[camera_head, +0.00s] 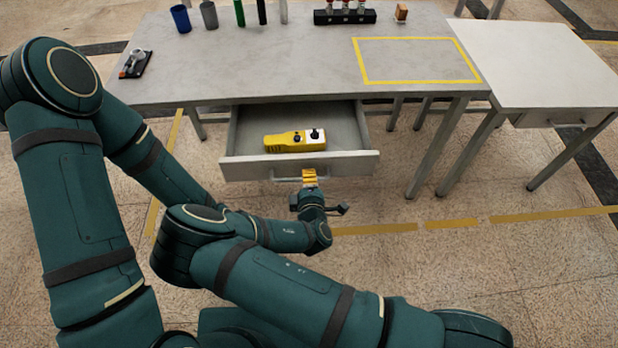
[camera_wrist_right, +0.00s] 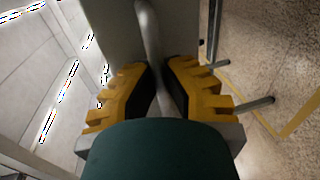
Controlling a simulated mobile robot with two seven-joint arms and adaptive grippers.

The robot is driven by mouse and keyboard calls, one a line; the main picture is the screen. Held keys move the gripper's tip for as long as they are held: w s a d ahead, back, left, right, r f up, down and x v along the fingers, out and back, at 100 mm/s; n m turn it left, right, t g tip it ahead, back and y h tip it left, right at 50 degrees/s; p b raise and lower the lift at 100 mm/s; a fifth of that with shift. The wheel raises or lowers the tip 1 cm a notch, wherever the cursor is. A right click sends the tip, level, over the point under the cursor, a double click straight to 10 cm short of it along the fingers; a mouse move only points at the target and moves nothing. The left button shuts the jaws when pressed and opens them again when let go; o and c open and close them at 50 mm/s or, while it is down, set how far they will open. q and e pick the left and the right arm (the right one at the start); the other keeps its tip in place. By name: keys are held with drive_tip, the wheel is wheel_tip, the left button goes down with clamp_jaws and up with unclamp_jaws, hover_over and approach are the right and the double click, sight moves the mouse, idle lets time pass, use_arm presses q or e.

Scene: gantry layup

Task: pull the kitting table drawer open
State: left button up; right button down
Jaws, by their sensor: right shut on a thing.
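The kitting table (camera_head: 290,78) is grey, and its drawer (camera_head: 345,163) stands pulled out below the front edge. A yellow device with black knobs (camera_head: 290,141) lies inside the drawer. The drawer's bar handle (camera_head: 285,180) runs along its front. My right gripper (camera_head: 309,177) is at the handle, with its yellow fingers shut on it. In the right wrist view the handle (camera_wrist_right: 147,28) runs between the two yellow fingers. My left arm comes in from the left, and its gripper is not visible in the head view.
On the tabletop stand several cups and cylinders (camera_head: 209,14), a black rack (camera_head: 345,16), a small wooden block (camera_head: 401,11) and a black tool (camera_head: 134,63). A yellow-outlined area is bare. A second table (camera_head: 540,65) stands at right. Floor in front of the drawer's right side is clear.

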drive_tip(key=shift+s, duration=0.3)
drive_tip(key=shift+w, duration=0.1)
drive_tip(key=c, duration=1)
unclamp_jaws()
